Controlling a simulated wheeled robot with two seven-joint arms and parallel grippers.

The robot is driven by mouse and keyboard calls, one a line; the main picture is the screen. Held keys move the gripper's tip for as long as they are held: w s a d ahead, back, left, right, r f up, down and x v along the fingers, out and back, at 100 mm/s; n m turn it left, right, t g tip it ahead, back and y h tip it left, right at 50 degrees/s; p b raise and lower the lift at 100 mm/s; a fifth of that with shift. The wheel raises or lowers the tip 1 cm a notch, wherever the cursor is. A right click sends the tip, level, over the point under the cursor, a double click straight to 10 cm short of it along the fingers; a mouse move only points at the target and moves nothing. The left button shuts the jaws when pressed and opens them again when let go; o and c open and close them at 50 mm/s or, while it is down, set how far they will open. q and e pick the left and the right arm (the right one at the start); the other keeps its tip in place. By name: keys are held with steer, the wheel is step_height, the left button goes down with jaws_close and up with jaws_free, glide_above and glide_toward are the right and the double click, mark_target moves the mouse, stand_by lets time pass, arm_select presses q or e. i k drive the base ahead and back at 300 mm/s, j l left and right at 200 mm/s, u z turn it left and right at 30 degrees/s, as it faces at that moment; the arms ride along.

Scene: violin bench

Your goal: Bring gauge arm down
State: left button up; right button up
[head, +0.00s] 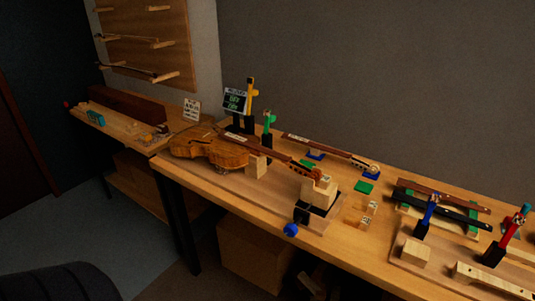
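A violin (212,150) lies on the workbench, its neck pointing right to a scroll beside a pale wooden block (320,190). Behind it stands a dark post with a yellow part (252,95), next to a small display with green text (235,101). A green upright piece (267,122) on a black base stands just behind the violin. A blue upright lever (429,210) and a red upright lever (511,228) stand at the right on black bases. I cannot tell which of these is the gauge arm. Neither of my grippers is in view.
A blue knob (291,230) sticks out at the bench's front edge. Bows or fingerboards lie at the right, including a black fingerboard (440,207). A side bench (118,125) stands left; a peg board (146,42) hangs above.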

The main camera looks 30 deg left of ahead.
mark_target(252, 92)
steer(key=u, duration=1.3)
